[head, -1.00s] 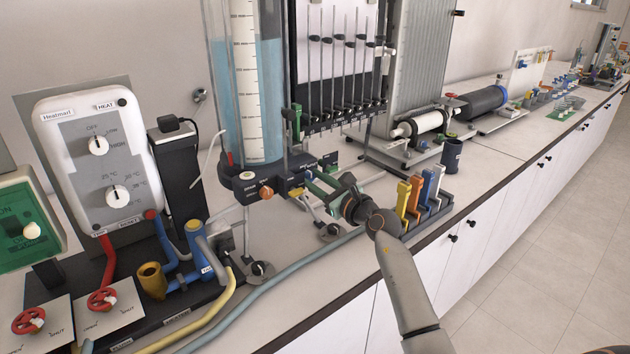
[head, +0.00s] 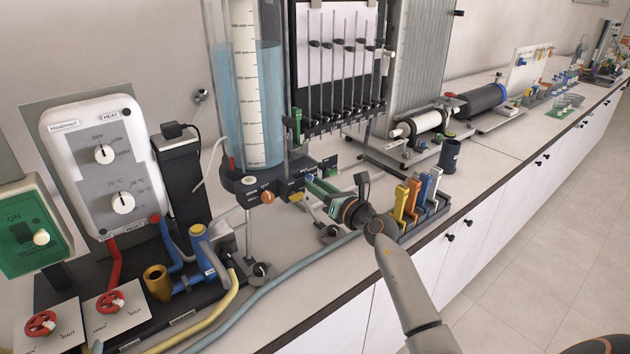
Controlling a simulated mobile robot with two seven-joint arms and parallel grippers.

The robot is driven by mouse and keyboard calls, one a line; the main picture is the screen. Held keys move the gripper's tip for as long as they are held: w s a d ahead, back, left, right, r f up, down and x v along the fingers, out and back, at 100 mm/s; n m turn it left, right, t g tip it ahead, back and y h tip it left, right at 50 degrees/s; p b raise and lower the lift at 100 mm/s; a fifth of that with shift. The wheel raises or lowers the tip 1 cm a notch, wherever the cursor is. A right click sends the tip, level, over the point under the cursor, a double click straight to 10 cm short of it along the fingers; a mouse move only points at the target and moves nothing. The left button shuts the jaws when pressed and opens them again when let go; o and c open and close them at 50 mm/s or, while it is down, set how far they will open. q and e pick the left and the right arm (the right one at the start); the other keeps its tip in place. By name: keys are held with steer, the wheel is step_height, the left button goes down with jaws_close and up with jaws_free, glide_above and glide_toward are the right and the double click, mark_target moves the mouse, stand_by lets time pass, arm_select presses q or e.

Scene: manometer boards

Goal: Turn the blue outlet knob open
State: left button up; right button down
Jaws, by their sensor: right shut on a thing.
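A clear tank (head: 262,110) of blue water stands on a dark base (head: 250,188) with labelled fittings and an orange knob (head: 267,197) at the front. My right gripper (head: 309,184) reaches in from the lower right to the right side of this base. Its jaws are shut at the outlet there. The blue outlet knob is hidden between and behind the jaws, so its turn angle cannot be read. My left gripper is not in view.
A rack of yellow, orange, blue and white handled pieces (head: 424,207) stands close to the right of my wrist. Hoses (head: 290,272) run along the bench front. A heater box (head: 103,165) and red valve wheels (head: 110,301) are at left.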

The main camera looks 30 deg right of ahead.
steer(key=m, duration=1.1)
steer(key=shift+f+m, duration=0.1)
steer(key=shift+m, duration=0.5)
steer(key=c, duration=0.6)
jaws_free()
